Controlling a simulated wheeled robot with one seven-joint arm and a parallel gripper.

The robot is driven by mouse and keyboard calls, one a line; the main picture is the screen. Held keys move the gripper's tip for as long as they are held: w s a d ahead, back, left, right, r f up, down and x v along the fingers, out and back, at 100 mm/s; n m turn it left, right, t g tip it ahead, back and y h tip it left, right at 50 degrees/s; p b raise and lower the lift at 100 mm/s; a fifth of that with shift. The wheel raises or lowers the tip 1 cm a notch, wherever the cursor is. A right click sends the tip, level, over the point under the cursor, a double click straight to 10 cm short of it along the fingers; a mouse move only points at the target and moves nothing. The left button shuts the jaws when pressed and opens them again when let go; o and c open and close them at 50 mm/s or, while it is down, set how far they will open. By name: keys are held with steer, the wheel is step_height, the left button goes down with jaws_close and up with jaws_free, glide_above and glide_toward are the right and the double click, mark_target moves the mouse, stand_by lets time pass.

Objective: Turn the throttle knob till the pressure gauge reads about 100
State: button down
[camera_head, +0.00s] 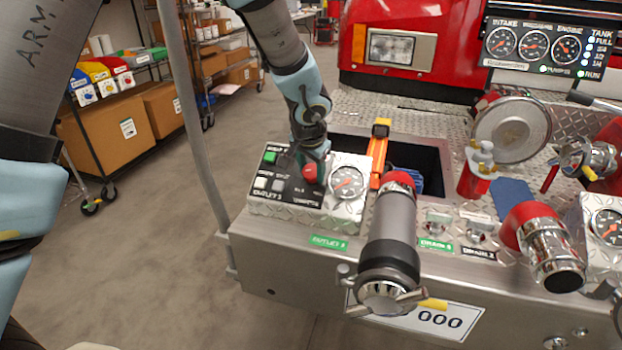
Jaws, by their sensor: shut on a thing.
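The red knob (310,173) is on the small control panel (262,209) at the bumper's left end. My gripper (312,158) reaches down from above and is shut at this knob; its fingers are small and partly hidden. A round white-faced gauge (347,182) sits just right of the knob; its reading is too small to tell. A dark gauge board (533,43) at the upper right has three dials labelled intake, a middle word I cannot read clearly, and engine. Their needles show, but the numbers are not legible.
A capped hose outlet (388,240) sticks forward right of the panel. An orange tool (379,150) stands by an open bumper well behind it. A grey pole (190,120) rises left of the panel. More chrome fittings (545,245) crowd the right.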

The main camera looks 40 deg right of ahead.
steer(key=m+b, duration=0.2)
steer(key=m, duration=0.1)
steer(key=m+b, duration=0.1)
steer(key=shift+s+f+m+t+b, duration=0.15)
steer(key=shift+f+m+t+b, duration=0.1)
steer(key=shift+m+t+b, duration=0.1)
steer(key=m+b, duration=0.1)
steer(key=m, duration=0.1)
steer(key=m+b, duration=0.2)
steer(key=m, duration=0.1)
steer(key=shift+t+h, duration=0.25)
steer(key=shift+h, duration=0.15)
steer(key=m+b, duration=0.2)
steer(key=m, duration=0.3)
steer(key=shift+m+h+b, duration=0.35)
steer(key=shift+h, duration=0.05)
steer(key=shift+a+r+m+h+b, duration=0.1)
steer(key=shift+m+h+b, duration=0.15)
steer(key=shift+m, duration=1.1)
steer(key=shift+a+m+h+b, duration=0.15)
steer(key=shift+m+b, duration=0.1)
steer(key=shift+m, duration=1.1)
steer(key=shift+d, duration=0.1)
steer(key=shift+c, duration=1.4)
jaws_free()
steer(key=shift+r, duration=0.15)
